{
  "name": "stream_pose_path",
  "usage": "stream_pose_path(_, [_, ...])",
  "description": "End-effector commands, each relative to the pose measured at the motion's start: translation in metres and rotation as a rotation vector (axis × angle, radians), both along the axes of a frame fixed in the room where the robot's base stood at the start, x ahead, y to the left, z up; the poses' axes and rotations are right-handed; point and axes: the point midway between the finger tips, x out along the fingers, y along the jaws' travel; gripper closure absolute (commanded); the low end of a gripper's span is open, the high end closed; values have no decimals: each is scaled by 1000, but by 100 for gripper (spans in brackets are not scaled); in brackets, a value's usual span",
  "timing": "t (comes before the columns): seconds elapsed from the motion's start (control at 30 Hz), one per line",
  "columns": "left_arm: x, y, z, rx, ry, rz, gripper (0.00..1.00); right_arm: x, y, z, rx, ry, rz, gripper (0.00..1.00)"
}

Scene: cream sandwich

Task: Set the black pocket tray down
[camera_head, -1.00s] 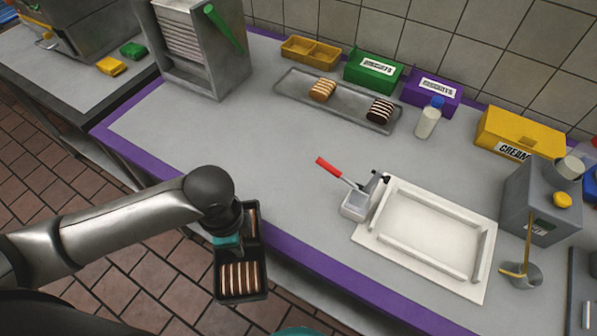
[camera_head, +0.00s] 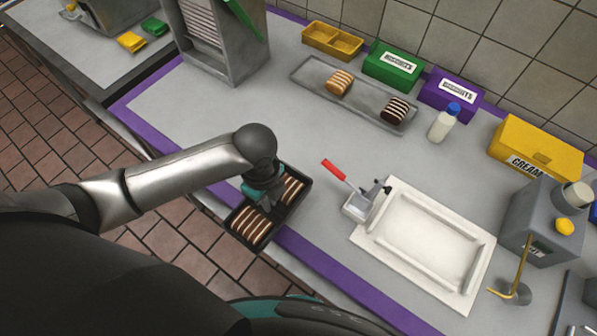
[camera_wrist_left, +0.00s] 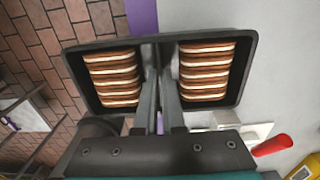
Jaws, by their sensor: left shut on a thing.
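The black pocket tray (camera_head: 272,227) has two pockets, each filled with a row of brown-and-cream sandwich cookies. It overlaps the purple front edge of the counter (camera_head: 331,263) in the head view, partly over the counter and partly over the floor. My left gripper (camera_head: 266,203) is shut on the tray's middle divider. In the left wrist view the gripper fingers (camera_wrist_left: 166,90) reach the divider between the two pockets of the tray (camera_wrist_left: 73,62). I cannot tell whether the tray touches the counter. My right gripper is not in view.
A white framed board (camera_head: 425,243) and a small metal pan with a red-handled tool (camera_head: 334,170) lie right of the tray. A metal tray (camera_head: 315,82) with two cookie stacks lies at the back. The counter left of the pan is clear.

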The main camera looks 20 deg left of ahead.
Motion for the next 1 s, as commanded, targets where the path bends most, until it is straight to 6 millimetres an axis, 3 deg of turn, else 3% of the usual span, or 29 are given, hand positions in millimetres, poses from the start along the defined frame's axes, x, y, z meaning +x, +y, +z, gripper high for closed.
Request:
stream_pose_path(0.1, [29, -11, 1, -4, -5, 2, 100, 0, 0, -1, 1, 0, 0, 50])
stream_pose_path(0.4, [81, -30, 1, -3, -2, 2, 100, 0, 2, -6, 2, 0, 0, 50])
stream_pose_path(0.77, [104, -38, 1, -2, -2, 1, 100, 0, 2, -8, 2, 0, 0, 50])
stream_pose_path(1.0, [101, -37, -30, 0, 0, 2, 100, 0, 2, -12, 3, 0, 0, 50])
